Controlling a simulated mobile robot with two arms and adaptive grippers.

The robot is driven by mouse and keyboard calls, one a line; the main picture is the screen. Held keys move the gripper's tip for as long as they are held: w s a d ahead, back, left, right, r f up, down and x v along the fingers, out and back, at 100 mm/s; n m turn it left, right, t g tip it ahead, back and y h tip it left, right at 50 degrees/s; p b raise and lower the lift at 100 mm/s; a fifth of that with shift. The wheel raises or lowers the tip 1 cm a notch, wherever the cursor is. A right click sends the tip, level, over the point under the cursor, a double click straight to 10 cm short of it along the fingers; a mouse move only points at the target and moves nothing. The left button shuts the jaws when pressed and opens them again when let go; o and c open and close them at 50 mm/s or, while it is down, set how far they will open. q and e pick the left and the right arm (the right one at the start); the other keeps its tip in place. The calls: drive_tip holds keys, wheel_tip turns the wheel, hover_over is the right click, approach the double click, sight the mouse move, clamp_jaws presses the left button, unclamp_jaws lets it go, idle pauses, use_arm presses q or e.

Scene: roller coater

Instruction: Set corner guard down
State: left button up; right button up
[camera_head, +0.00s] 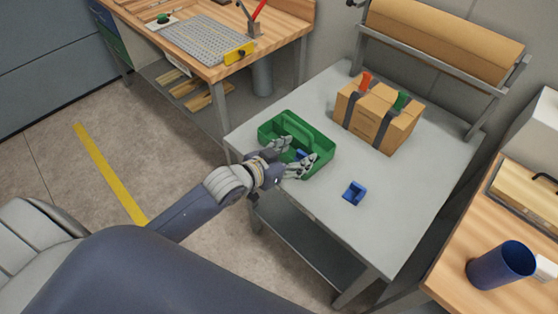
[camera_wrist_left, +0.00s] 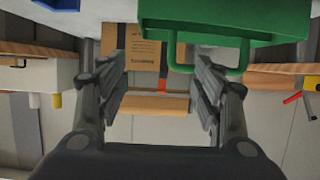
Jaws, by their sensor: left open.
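A small blue corner guard (camera_head: 354,193) sits on the grey table (camera_head: 395,225), to the right of the green tote (camera_head: 320,136). A blue part also shows at the top left of the left wrist view (camera_wrist_left: 62,5). My left gripper (camera_head: 295,155) is open, with its fingers spread at the near side of the green tote. A bit of blue shows between the fingers in the head view; I cannot tell what it is. In the left wrist view the fingers have nothing between them, and the tote (camera_wrist_left: 225,20) with its handle is beyond. My right gripper is out of view.
A cardboard box (camera_head: 378,115) with dark straps and orange and green clips stands behind the tote. A paper roll (camera_head: 440,38) hangs at the table's back. A wooden bench (camera_head: 215,45) is at the back left. A blue cup (camera_head: 500,265) stands on the right bench.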

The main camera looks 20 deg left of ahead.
use_arm(q)
drive_tip(key=v, duration=0.7)
drive_tip(key=shift+b, duration=0.3)
drive_tip(key=s+a+f+n+g+y, duration=0.1)
drive_tip(key=s+a+f+g, duration=0.15)
drive_tip(key=f, duration=0.85)
drive_tip(key=s+a+f+n+g+y, duration=0.1)
drive_tip(key=s+a+f+y, duration=0.2)
drive_tip(key=f, duration=0.8)
drive_tip(key=s+a+f+g, duration=0.2)
drive_tip(key=s+a+f, duration=0.15)
drive_tip(key=f, duration=0.75)
drive_tip(key=s+d+f+g, duration=0.2)
drive_tip(key=s+f, duration=0.7)
drive_tip(key=s, duration=0.5)
drive_tip(key=s+d+f+g, duration=0.3)
drive_tip(key=s+f, duration=0.7)
drive_tip(key=s, duration=0.5)
drive_tip(key=shift+s+d+f+g+y, duration=0.3)
drive_tip(key=shift+g, duration=0.35)
